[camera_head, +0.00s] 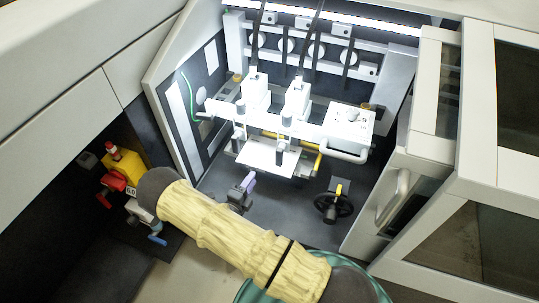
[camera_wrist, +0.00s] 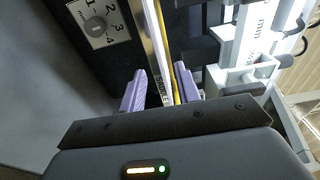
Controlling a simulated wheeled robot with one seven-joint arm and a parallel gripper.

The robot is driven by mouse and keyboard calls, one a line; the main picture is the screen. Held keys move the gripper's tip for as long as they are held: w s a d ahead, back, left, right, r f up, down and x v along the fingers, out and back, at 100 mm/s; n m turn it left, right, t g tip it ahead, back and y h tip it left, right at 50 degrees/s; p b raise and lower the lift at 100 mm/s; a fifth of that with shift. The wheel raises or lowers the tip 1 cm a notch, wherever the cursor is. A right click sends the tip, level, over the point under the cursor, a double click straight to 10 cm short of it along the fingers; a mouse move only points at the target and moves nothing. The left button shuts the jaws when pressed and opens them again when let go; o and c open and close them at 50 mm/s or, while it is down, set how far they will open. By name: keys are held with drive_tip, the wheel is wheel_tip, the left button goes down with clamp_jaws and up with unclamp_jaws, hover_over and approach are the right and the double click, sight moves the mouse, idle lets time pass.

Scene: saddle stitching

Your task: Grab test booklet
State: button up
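A flat white piece (camera_head: 268,157), which looks like the test booklet, lies under the stitching heads in the head view; I cannot tell for sure that it is paper. My gripper (camera_head: 245,188) is below and in front of it, apart from it in the picture. In the wrist view my gripper (camera_wrist: 160,72) has its two purple fingers spread. A narrow bar marked "SADDLE" (camera_wrist: 160,85) with a yellow strip shows between them. No booklet can be made out clearly in the wrist view, and I see nothing held.
Two white stitching heads (camera_head: 256,92) stand above the saddle. A black handwheel (camera_head: 333,203) is to the right of my gripper. An open door with a handle (camera_head: 393,198) bounds the right. A numbered dial (camera_wrist: 95,24) is at upper left in the wrist view.

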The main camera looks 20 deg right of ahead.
sight(259, 167)
drive_tip(key=shift+x, duration=0.85)
drive_tip(key=shift+d, duration=0.1)
drive_tip(key=x, duration=0.5)
drive_tip(key=shift+w, duration=0.15)
clamp_jaws()
